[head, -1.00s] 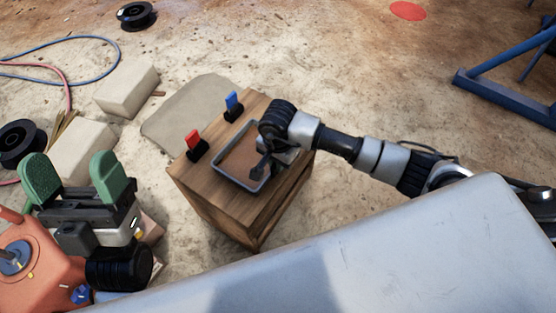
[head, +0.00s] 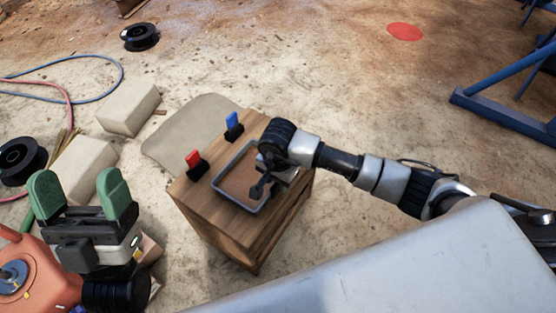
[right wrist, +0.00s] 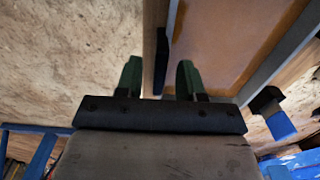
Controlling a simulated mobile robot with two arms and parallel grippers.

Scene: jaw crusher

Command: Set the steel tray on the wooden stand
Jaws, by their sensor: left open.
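The steel tray (head: 218,172), a shallow grey tray with a brownish inside, lies on top of the wooden stand (head: 215,212), and appears flat. My right gripper (head: 262,188) is at the tray's right side, largely hidden by its wrist. In the right wrist view its green fingers (right wrist: 159,80) stand apart, with a dark strip at the tray's edge between them; I see gaps beside it. The tray's inside (right wrist: 230,40) also shows there. My left gripper (head: 82,198) is open and empty, left of the stand, with green fingers pointing up.
A red clip (head: 194,161) and a blue clip (head: 232,122) stand on the stand's left and back edges. Pale blocks (head: 130,108), black spools (head: 20,157) and hoses lie at left. A blue frame (head: 500,115) stands at right. A large grey surface (head: 400,265) fills the front right.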

